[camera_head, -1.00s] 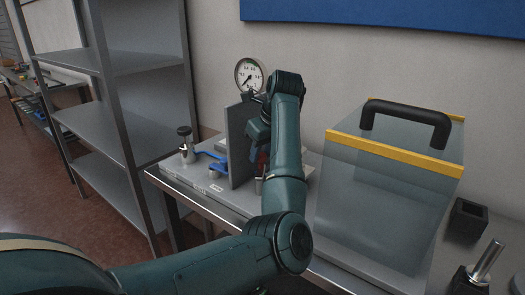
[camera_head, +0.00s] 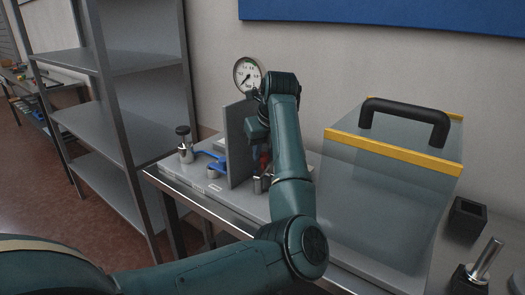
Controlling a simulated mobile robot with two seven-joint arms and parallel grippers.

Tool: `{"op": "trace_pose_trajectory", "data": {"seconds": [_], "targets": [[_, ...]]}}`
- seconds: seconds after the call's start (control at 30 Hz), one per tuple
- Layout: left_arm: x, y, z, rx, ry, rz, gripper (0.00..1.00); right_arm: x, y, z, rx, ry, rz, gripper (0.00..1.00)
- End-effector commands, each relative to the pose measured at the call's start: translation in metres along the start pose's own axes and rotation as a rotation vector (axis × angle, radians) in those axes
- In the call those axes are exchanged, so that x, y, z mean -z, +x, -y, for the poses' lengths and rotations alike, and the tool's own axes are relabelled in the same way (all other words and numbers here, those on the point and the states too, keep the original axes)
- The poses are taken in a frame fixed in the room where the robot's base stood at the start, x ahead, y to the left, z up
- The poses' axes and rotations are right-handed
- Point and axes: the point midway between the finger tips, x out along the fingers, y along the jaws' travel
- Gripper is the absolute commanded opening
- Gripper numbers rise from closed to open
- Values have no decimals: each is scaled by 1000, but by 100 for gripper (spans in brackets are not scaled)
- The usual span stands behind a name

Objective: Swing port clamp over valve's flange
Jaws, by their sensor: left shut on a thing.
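My left arm comes in from the lower left, and its forearm hides much of the work spot. My left gripper (camera_head: 262,148), partly hidden behind the forearm, is shut on a small red part (camera_head: 264,158), which seems to be the port clamp; its outline is mostly hidden. A short silver fitting (camera_head: 260,185), possibly the valve with its flange, stands just below it, right of a grey upright plate (camera_head: 239,145). I cannot tell whether clamp and flange touch. My right gripper is out of view.
A round gauge (camera_head: 248,74) stands behind the plate. Blue levers (camera_head: 210,157) and a black-knobbed silver post (camera_head: 184,145) are left of it. A clear cover with yellow edges and black handle (camera_head: 405,115) stands right. Grey shelves (camera_head: 120,125) are at left.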

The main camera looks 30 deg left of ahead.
Motion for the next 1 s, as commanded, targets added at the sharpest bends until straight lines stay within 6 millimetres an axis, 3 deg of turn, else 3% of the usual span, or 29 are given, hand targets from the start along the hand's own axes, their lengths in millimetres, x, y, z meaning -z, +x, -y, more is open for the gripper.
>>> {"op": "trace_pose_trajectory", "data": {"seconds": [0.4, 1.0], "targets": [[7, -2, 4, 87, 208, -2, 4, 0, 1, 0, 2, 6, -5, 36], [8, -2, 5, 103, 250, -3, 4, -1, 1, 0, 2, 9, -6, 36]]}}
